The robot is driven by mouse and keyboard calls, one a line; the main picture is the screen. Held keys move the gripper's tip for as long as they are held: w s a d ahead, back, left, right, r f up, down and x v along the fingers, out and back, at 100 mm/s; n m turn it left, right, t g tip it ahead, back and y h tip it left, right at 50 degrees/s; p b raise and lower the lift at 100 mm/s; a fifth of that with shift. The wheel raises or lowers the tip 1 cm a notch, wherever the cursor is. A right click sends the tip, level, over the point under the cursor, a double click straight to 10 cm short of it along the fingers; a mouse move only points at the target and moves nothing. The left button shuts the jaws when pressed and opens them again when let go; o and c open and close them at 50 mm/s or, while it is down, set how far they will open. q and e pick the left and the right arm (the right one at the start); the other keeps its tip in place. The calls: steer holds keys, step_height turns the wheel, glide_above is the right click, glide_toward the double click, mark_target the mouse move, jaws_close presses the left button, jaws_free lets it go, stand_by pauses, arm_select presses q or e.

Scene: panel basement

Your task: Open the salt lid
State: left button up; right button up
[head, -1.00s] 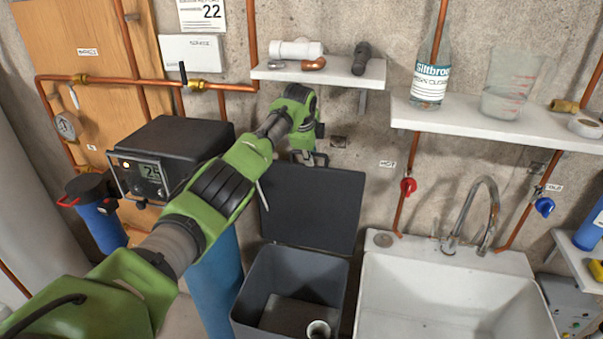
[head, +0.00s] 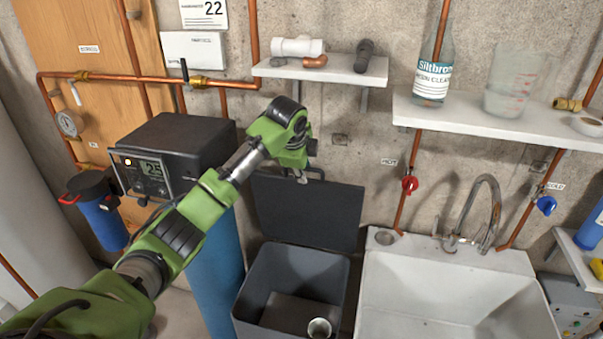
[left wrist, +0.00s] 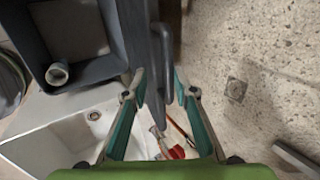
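The dark grey salt lid (head: 308,212) stands raised, nearly upright, behind the open grey salt bin (head: 290,275) in the head view. The bin's interior shows, with a pale cup-like piece (head: 319,328) inside; it also shows in the left wrist view (left wrist: 57,73). My left gripper (head: 303,177) is at the lid's top edge, its fingers mostly hidden in the head view. In the left wrist view, my left gripper (left wrist: 159,78) has its fingers apart on either side of the lid's dark handle (left wrist: 164,45). My right gripper is not in view.
A white sink (head: 445,295) with a tap stands right of the bin. A blue cylinder (head: 215,275) and a black control box (head: 175,150) are at left. Shelves (head: 325,73) and copper pipes line the concrete wall close behind the lid.

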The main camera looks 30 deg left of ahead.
arm_select(q)
steer(key=shift+s+d, duration=0.25)
steer(key=shift+s, duration=0.65)
step_height(320, 180, up, 16)
steer(key=p, duration=0.4)
stand_by(1.2)
steer(key=shift+s, duration=0.1)
